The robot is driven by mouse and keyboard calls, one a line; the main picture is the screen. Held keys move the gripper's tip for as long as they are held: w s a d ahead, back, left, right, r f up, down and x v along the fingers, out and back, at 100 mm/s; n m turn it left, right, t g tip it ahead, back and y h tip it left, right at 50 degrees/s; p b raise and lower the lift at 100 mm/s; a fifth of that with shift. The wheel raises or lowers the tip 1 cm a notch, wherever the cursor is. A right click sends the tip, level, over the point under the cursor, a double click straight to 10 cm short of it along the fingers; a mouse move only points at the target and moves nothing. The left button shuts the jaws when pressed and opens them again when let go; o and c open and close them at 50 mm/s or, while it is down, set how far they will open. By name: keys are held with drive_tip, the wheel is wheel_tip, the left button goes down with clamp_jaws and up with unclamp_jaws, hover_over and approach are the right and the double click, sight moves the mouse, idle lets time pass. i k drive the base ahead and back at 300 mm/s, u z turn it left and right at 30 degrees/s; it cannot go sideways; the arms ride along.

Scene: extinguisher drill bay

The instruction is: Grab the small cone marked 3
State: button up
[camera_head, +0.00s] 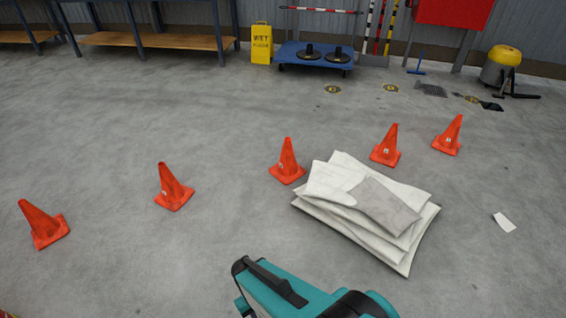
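Several small orange-red cones stand in a loose row on the floor: a far left cone (42,222), a second cone (172,187), a middle cone (287,161), a fourth cone (386,147) and a far right cone (449,136). Small pale labels show on some of them, but they are too small to read, so I cannot tell which is marked 3. The far left cone shows no clear label. All stand on their bases, apart from each other. My gripper is not in view.
A pile of pale folded sheets (322,206) lies just right of the middle cone. A white paper (504,222) lies at right. A blue trolley (290,52), yellow wet-floor sign (261,46) and yellow-topped vacuum (502,62) stand at the back. Floor around the left cones is clear.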

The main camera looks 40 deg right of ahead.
sight(288, 171)
drive_tip(key=z, duration=0.65)
drive_tip(key=i, duration=1.2)
drive_tip(key=z, duration=0.45)
